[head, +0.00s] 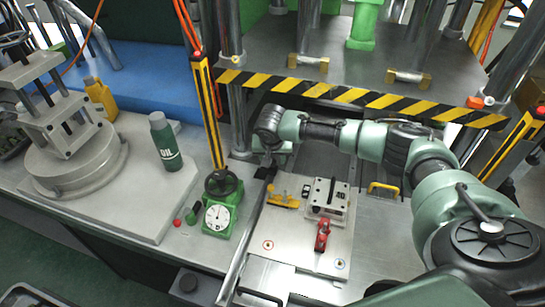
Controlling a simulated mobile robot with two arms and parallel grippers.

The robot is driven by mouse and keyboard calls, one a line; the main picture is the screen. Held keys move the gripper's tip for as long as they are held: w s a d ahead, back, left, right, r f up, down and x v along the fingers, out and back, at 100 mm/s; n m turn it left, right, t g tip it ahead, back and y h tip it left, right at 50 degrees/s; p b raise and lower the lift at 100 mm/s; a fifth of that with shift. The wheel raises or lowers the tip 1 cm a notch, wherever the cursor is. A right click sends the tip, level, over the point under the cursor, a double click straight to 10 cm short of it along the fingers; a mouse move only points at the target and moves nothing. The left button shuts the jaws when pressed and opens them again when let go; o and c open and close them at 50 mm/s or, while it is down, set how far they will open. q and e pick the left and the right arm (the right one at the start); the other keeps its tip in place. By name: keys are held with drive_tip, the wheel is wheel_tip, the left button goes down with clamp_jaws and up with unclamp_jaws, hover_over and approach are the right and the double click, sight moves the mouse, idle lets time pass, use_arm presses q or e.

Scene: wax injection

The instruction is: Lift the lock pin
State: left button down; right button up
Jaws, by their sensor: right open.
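My right arm reaches in from the right across the press bed. Its gripper (267,172) points down beside the left edge of the metal plate (300,250), left of the yellow bracket (283,199). It is open, its dark fingertips are small in view, and I see nothing held. A clear and grey mold block (327,196) with a dark top bar sits on the plate. A red clamp-like part (322,236) stands in front of it. I cannot clearly pick out the lock pin among these small parts. My left gripper is not in view.
A green dial gauge (218,216) stands left of the plate. A green oil bottle (165,142) and a round grey fixture (75,160) stand further left. A striped press platen (345,92) and upright columns surround the bed. A yellow handle (384,188) is at the right.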

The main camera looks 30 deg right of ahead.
drive_tip(key=shift+c, duration=0.3)
clamp_jaws()
drive_tip(key=shift+r, duration=0.15)
idle(1.0)
